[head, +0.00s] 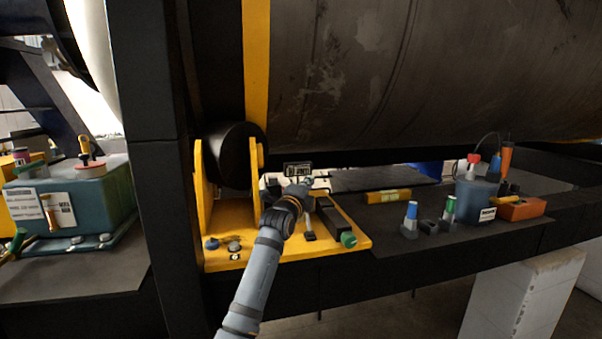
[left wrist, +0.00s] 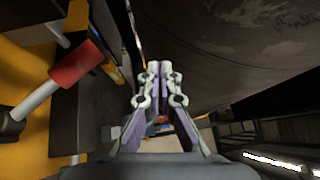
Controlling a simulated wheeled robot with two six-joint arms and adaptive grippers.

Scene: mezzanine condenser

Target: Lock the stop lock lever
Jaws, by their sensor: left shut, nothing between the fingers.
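My left gripper (head: 307,184) is over the yellow base plate (head: 223,250), in front of a small black sign (head: 298,169). In the left wrist view the left gripper (left wrist: 158,78) is shut and empty. A lever with a red grip (left wrist: 75,63) and a pale shaft (left wrist: 37,99) stands to the left of the fingers, apart from them; it looks like the stop lock lever. I cannot make out its red grip in the head view, where my arm covers part of the plate. A grey lever-like piece (head: 309,236) lies just right of my wrist. My right gripper is not in view.
A black block with a green knob (head: 348,240) sits on the plate's right. A large dark cylinder (head: 430,70) hangs above. A yellow level (head: 389,196), a blue bin (head: 474,200) and small bottles stand on the right. A black post (head: 157,200) and green box (head: 75,212) stand left.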

